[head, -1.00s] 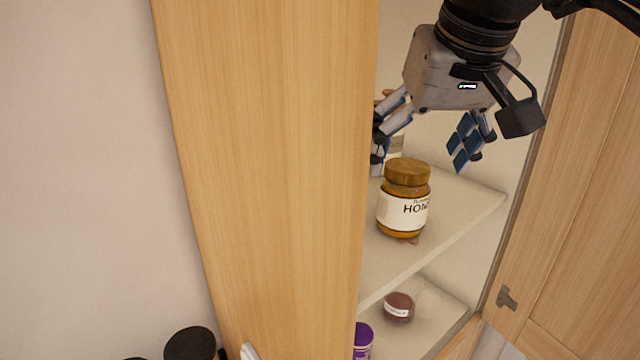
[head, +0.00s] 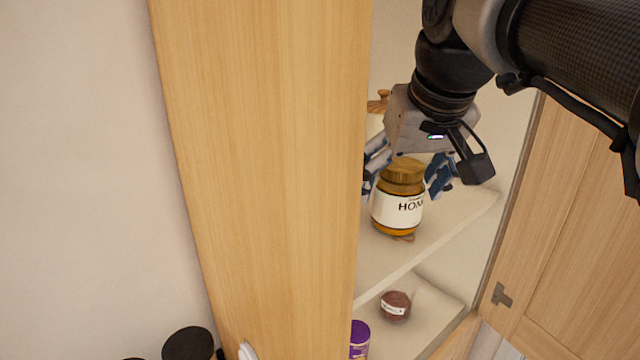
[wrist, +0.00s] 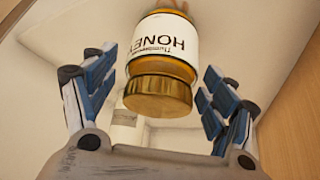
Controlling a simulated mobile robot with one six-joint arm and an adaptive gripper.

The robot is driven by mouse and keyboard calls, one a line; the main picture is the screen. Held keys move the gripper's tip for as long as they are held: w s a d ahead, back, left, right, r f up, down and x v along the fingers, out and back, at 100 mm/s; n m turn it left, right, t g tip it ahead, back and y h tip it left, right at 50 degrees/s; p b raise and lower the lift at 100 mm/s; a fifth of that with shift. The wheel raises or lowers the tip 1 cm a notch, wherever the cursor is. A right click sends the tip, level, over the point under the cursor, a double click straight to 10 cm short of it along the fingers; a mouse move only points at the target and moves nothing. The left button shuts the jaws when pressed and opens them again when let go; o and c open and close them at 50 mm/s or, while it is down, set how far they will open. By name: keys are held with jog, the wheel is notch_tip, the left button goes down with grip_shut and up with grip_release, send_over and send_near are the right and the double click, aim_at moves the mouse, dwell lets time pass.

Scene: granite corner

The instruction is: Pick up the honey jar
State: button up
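The honey jar (head: 399,208) stands upright on the upper cupboard shelf, with a gold lid and a white label reading HONEY. My gripper (head: 408,180) is open just behind and above the jar in the head view, its fingers to either side of the lid. In the wrist view the honey jar (wrist: 166,60) shows lid toward me, beyond and between the spread fingertips of my gripper (wrist: 157,85). The fingers appear apart from the jar. Part of the left finger is hidden by the cupboard door edge in the head view.
An open wooden door (head: 265,150) stands close on the left, and another door (head: 570,230) is on the right. A canister with a wooden knob (head: 378,107) stands behind. A small brown jar (head: 396,306) and a purple-lidded container (head: 360,338) are on the lower shelf.

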jog(key=c, duration=1.4)
jog(key=shift+o, duration=0.2)
jog(key=shift+r+p, duration=0.3)
